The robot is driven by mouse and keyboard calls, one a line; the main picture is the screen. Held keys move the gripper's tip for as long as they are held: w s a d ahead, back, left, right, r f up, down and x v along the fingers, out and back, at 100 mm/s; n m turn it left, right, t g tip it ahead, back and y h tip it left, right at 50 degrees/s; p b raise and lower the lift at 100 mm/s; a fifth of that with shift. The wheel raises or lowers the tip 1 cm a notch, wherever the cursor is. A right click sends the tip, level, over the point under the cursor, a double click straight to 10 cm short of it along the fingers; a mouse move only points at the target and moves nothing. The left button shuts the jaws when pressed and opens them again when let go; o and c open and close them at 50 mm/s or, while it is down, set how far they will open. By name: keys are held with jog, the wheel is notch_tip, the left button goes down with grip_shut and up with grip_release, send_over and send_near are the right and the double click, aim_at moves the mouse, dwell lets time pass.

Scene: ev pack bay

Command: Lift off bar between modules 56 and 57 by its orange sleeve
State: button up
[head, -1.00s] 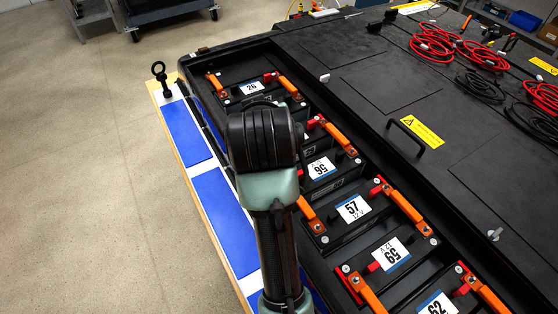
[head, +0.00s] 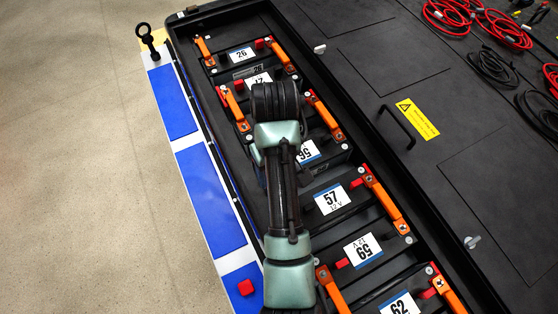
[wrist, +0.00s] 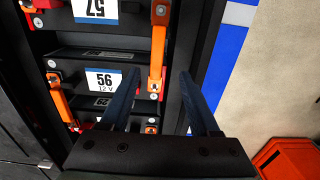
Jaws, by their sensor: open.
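In the wrist view, the bar between modules 56 and 57 has an orange sleeve (wrist: 158,48) and runs from the upper module to module 56 (wrist: 105,82). Module 57 (wrist: 95,8) is at the top edge, its label upside down. My gripper (wrist: 160,78) is open and empty. Its two dark fingers lie to either side of the bar's lower end in the picture; I cannot tell how far above it they are. In the head view, module 57 (head: 331,199) and module 56 (head: 308,152) show, but my arm hides this bar and my fingers.
Other orange bars (head: 385,204) and (wrist: 58,95) link neighbouring modules. The tray wall runs close beside the bar. A blue mat (head: 208,197) with a red cap (head: 246,287) lies left of the pack. A black cover with a handle (head: 397,127) is on the right. An orange bin (wrist: 290,158) stands lower right.

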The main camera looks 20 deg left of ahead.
jog(key=shift+f+p, duration=0.45)
jog(key=shift+f, duration=0.35)
jog(key=shift+w+d+f+p, duration=0.15)
jog(key=shift+f+p, duration=0.4)
jog(key=shift+f, duration=1)
jog(key=shift+s+d+f+p, duration=0.1)
jog(key=shift+f+p, duration=0.45)
jog(key=shift+f, duration=0.95)
jog(key=shift+c, duration=0.3)
jog(key=shift+w, duration=0.1)
grip_shut()
